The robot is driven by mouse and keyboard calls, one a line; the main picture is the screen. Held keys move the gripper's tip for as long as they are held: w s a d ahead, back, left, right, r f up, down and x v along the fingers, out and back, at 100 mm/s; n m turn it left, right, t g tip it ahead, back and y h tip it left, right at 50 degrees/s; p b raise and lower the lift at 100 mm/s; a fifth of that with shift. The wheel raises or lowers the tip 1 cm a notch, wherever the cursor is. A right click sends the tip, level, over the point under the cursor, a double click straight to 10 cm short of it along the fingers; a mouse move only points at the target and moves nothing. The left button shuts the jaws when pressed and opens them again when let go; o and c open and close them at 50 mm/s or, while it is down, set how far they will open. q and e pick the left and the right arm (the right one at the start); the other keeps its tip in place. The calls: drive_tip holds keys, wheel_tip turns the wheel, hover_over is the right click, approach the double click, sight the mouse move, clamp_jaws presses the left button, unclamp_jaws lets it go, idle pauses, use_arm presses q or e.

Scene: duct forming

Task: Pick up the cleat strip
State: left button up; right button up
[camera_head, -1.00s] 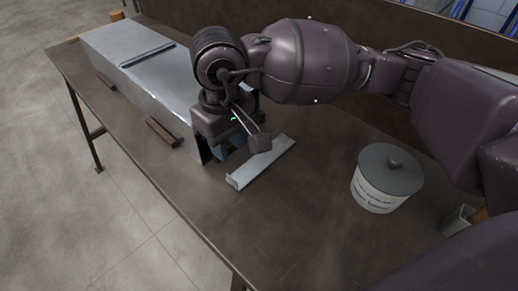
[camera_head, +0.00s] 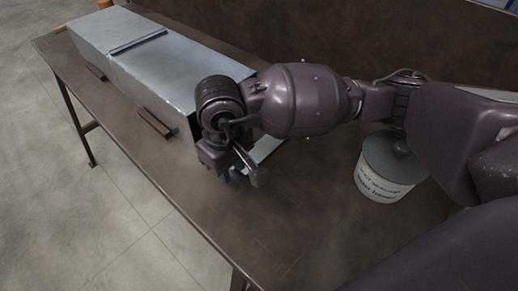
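The cleat strip (camera_head: 267,147) is a thin pale metal strip on the brown table, in the head view just beyond my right gripper. Its near part is hidden behind my gripper and wrist. My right gripper (camera_head: 240,178) points down at the near side of the strip, close to the table. Its fingers look apart, with a dark block-like fingertip on the right and a bluish part on the left. I cannot tell whether they touch the strip. My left gripper is not in view.
A long grey metal duct (camera_head: 165,70) lies on the table at the back left, with small brown blocks (camera_head: 155,123) along its front side. A lidded white bucket (camera_head: 380,187) stands to the right, partly behind my arm. The table's front middle is clear.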

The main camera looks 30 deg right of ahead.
clamp_jaws()
idle(0.5)
